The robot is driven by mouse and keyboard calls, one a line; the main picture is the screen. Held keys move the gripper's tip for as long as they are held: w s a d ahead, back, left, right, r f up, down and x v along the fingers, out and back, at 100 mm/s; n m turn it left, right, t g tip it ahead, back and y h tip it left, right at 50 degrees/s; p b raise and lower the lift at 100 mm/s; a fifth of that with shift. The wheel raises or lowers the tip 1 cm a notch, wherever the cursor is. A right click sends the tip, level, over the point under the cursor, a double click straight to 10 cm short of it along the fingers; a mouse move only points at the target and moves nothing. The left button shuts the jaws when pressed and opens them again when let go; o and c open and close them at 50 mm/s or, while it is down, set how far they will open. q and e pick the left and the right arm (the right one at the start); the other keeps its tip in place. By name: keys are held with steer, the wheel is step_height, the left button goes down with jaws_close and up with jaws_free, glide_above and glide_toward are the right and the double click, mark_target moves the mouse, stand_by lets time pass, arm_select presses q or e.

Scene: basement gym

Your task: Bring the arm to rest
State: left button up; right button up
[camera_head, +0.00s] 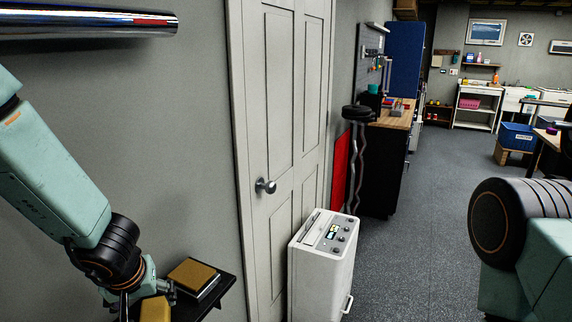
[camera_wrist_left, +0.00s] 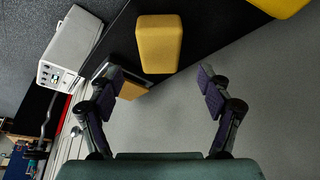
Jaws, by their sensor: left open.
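My left arm comes in from the left in the head view, bent downward. Its gripper (camera_head: 150,288) is at the bottom edge, partly cut off, close to a small black shelf (camera_head: 222,290). In the left wrist view the left gripper (camera_wrist_left: 161,80) is open, its two fingers well apart with nothing between the tips. A yellow block (camera_wrist_left: 159,43) lies beyond the fingertips, and its top shows in the head view (camera_head: 155,309). My right arm shows at the right edge of the head view; its gripper is out of sight.
A yellow-topped box (camera_head: 192,272) lies on the shelf, and in the left wrist view it is partly behind one finger. A white cabinet unit (camera_head: 323,250) stands before a closed door (camera_head: 285,120). A chrome bar (camera_head: 85,22) crosses the upper left. Grey floor (camera_head: 420,230) is clear.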

mark_target(153, 313)
arm_select(q)
steer(key=b+x, duration=0.3)
steer(key=x, duration=0.4)
steer(key=shift+w+f, duration=0.1)
steer(key=shift+f, duration=0.2)
steer(key=shift+r, duration=0.15)
